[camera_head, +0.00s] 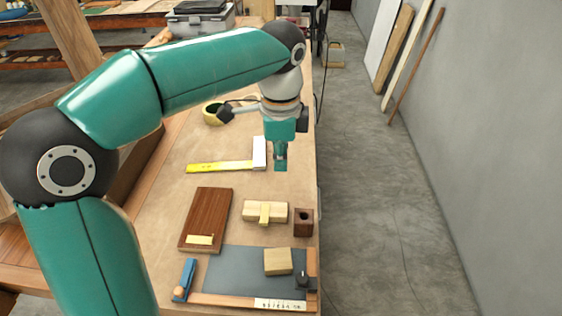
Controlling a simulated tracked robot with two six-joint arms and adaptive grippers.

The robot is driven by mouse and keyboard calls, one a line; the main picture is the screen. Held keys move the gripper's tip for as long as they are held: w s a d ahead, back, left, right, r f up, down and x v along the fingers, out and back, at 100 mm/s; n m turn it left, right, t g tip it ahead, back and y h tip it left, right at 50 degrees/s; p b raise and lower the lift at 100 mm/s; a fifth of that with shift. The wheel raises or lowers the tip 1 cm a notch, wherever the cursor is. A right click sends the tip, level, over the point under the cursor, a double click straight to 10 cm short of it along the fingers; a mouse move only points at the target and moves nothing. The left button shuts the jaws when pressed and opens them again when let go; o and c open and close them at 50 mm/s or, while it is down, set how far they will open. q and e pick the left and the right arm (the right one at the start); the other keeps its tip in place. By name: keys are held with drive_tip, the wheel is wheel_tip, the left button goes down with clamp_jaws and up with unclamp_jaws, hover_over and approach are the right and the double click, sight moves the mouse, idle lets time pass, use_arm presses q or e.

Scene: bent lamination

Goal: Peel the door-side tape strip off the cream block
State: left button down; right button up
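A cream block (251,210) lies on the workbench right of the brown board, with a yellow strip (265,212) crossing its middle and reaching past its front edge. A second pale block (278,262) sits on the grey mat nearer the front; I see no strip on it. Which strip or side is the door side, I cannot tell. My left gripper (281,162) points down above the bench, beyond the strip-crossed block and apart from it. Its teal fingers look small and close together; whether they are open is unclear. My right gripper is out of view.
A brown board (209,212) bears a short yellow piece (200,239). A dark holed block (303,223) stands near the bench's right edge. A grey mat (230,270), blue tool (184,279), yellow-bladed square (219,166) and tape roll (212,113) lie around. The floor at right is clear.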

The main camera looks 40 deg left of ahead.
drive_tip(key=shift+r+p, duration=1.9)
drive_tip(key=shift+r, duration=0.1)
